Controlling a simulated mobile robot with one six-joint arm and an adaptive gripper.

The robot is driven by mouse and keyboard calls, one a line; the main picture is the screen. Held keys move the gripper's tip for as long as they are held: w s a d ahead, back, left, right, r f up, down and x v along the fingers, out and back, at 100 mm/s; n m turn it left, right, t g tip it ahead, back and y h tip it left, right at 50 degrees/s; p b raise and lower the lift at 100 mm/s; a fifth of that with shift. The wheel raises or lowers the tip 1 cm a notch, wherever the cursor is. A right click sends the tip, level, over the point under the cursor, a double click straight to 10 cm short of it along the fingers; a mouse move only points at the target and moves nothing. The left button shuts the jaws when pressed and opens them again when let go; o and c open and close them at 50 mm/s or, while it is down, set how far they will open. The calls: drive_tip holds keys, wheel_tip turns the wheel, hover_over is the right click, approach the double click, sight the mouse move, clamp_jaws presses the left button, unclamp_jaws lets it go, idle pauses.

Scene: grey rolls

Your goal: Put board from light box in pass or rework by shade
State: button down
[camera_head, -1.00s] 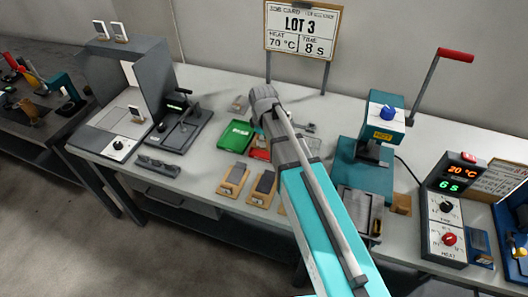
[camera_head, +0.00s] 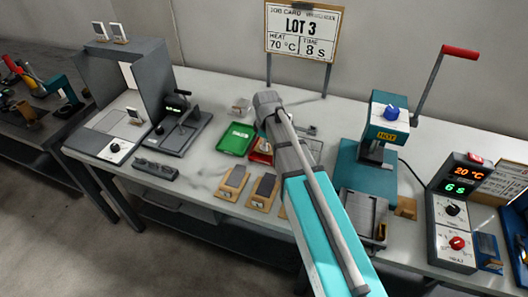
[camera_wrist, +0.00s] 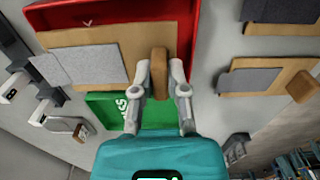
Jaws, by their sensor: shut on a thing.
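My gripper (camera_wrist: 164,78) is shut on the brown wooden handle of a board (camera_wrist: 92,63) with a grey patch. The board is over or in the red tray (camera_wrist: 186,18); I cannot tell whether it touches the tray. In the head view my arm hides the gripper and the held board, and part of the red tray (camera_head: 260,157). The green tray (camera_head: 236,139) with white lettering is just left of it; it also shows in the wrist view (camera_wrist: 105,110). The grey light box (camera_head: 150,75) stands at the left of the bench.
Wooden boards with grey patches (camera_head: 233,182) lie at the bench front. A black-handled fixture (camera_head: 180,125) is beside the light box. A teal press (camera_head: 375,165) and a control box (camera_head: 455,225) stand right. A job card (camera_head: 303,30) stands behind.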

drive_tip(key=shift+f+b, duration=0.95)
drive_tip(key=shift+f, duration=0.3)
drive_tip(key=shift+f, duration=0.15)
drive_tip(key=c, duration=0.7)
unclamp_jaws()
drive_tip(key=shift+o, duration=0.2)
drive_tip(key=shift+r, duration=0.25)
wheel_tip(320, 180, up, 12)
drive_tip(key=p, duration=1.2)
drive_tip(key=shift+s, duration=0.1)
drive_tip(key=shift+f, duration=0.1)
